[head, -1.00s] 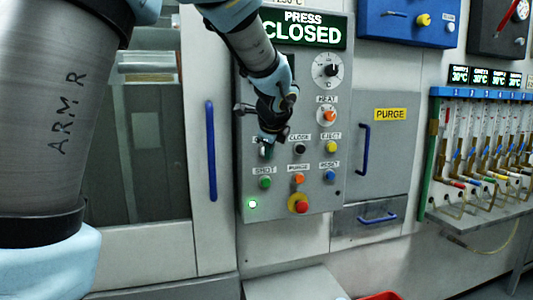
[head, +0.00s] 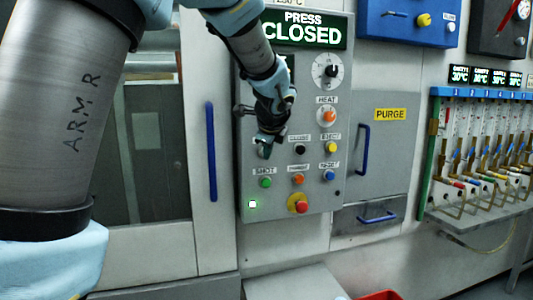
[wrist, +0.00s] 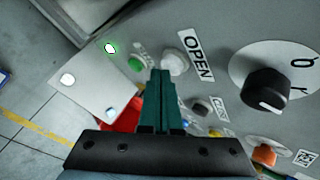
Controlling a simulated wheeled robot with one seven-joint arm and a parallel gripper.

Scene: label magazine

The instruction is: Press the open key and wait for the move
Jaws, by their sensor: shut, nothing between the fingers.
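The open key is a round white button (wrist: 174,62) beside its OPEN label (wrist: 195,58) in the wrist view. My gripper (wrist: 160,72) is shut and empty, its dark teal fingers together. Its tips are just left of the white key in that picture, overlapping its edge; I cannot tell whether they touch it. In the head view my gripper (head: 264,146) is at the upper left of the key panel (head: 318,205) and hides most of the open key. The press display (head: 304,32) reads CLOSED.
Close to the open key are the black close key (head: 300,150), the green shot key (head: 265,183) and a black dial (wrist: 266,90). A red stop knob (head: 300,205) is lower down. A blue door handle (head: 211,150) stands left of the panel.

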